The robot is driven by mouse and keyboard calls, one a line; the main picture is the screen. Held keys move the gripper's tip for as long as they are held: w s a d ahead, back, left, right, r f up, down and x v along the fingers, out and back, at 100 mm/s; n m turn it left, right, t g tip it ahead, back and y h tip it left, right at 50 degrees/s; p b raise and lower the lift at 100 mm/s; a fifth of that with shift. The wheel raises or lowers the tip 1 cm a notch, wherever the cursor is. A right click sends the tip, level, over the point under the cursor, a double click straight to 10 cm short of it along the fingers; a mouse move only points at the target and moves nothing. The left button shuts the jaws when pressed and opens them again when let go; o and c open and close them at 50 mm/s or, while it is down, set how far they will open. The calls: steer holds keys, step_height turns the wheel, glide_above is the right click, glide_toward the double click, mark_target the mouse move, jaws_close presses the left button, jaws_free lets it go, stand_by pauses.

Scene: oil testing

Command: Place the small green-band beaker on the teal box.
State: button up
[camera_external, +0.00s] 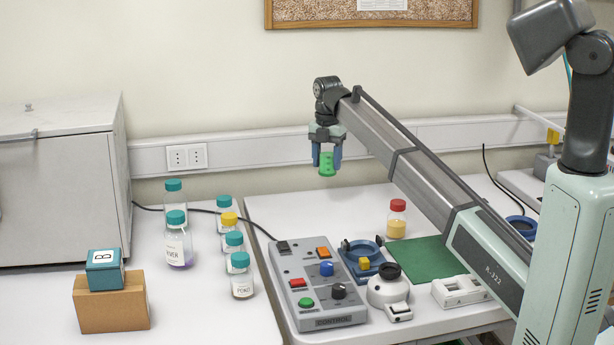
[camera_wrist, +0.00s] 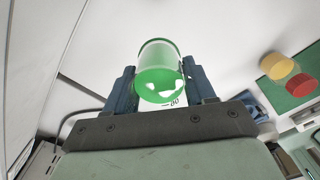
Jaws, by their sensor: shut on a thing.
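The small green-band beaker (camera_external: 327,164) is held in my gripper (camera_external: 327,155), high above the table near the back wall. My gripper's two blue fingers are shut on its sides. In the wrist view the beaker (camera_wrist: 160,72) shows green and glossy between the fingers of my gripper (camera_wrist: 162,88), with part of a printed label visible. The teal box (camera_external: 104,270), marked B, sits on top of a brown cardboard box (camera_external: 112,304) at the lower left, well to the left of and below the beaker. Nothing lies on the teal box.
Several capped bottles (camera_external: 178,245) stand right of the boxes. A grey control panel (camera_external: 314,290) with buttons lies below my gripper. A red-capped yellow bottle (camera_external: 397,222) and green mat (camera_external: 428,258) are to the right. A large grey cabinet (camera_external: 60,185) stands behind the boxes.

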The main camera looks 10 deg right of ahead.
steer(key=s+a+r+n, duration=0.1)
steer(key=s+a, duration=0.3)
steer(key=a, duration=0.7)
steer(key=s+a+r+n, duration=0.2)
steer(key=s+a, duration=0.3)
steer(key=a, duration=0.5)
step_height(320, 180, up, 13)
glide_above(84, 266)
steer(key=shift+n, duration=0.4)
steer(key=shift+f, duration=5)
steer(key=shift+f, duration=0.15)
steer(key=o, duration=1.1)
